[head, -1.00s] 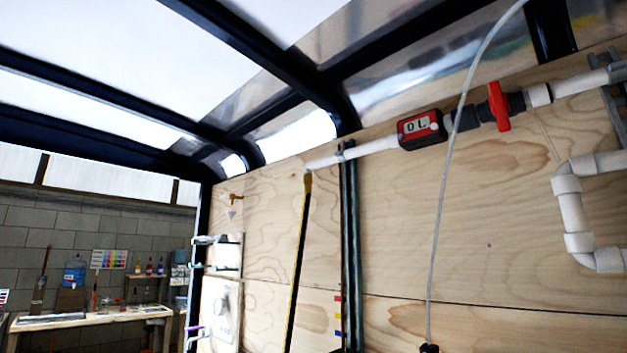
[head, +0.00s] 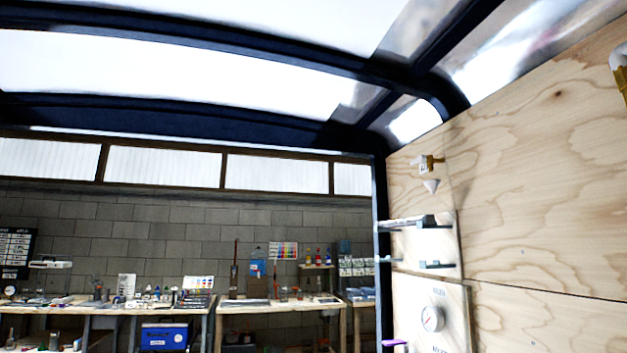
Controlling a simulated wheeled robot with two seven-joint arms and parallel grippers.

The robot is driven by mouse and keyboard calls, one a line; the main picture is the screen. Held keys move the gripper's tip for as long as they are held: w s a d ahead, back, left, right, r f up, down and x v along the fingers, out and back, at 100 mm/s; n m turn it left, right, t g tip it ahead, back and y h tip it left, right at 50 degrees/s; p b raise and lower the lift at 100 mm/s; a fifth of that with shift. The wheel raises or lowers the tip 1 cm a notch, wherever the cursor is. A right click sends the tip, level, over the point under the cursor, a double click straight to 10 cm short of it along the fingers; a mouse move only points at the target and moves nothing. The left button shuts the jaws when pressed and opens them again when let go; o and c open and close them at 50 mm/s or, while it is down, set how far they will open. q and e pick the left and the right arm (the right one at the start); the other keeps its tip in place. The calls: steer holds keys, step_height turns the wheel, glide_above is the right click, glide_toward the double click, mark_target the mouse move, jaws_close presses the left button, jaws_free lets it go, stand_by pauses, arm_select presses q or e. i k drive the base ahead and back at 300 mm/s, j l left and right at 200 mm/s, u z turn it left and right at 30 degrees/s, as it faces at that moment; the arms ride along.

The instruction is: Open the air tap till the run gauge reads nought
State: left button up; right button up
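A round white dial gauge (head: 432,318) sits on a pale panel (head: 459,290) on the plywood wall at the right. Its needle is too small to read, and I cannot tell whether it is the run gauge. A small brass tap (head: 430,163) is fixed higher on the wall, above a white cone (head: 431,186). A purple handle-like part (head: 394,343) shows at the bottom edge, left of the dial. I cannot tell which of these, if any, is the air tap.
A shelf bracket (head: 414,222) juts from the wall above the dial panel. A dark upright post (head: 380,230) ends the plywood wall (head: 540,190). Beyond are workbenches (head: 280,306) with tools and a blue box (head: 164,337) against a block wall.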

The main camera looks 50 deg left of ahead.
mark_target(421, 159)
steer(key=i+u, duration=0.5)
steer(key=u, duration=0.2)
steer(key=i+l+u, duration=0.15)
steer(key=u, duration=0.2)
steer(key=i+j, duration=1.05)
steer(key=i+j+z, duration=0.15)
steer(key=i+j, duration=0.45)
steer(key=i+j+z, duration=0.1)
steer(key=i+j, duration=0.2)
steer(key=j, duration=0.15)
steer(key=i+j+z, duration=0.1)
steer(key=i+j, duration=0.45)
steer(key=j, duration=0.25)
steer(key=i+j+z, duration=0.15)
steer(key=j, duration=0.25)
steer(key=i+j, duration=0.35)
steer(key=j+z, duration=0.05)
steer(key=j, duration=0.05)
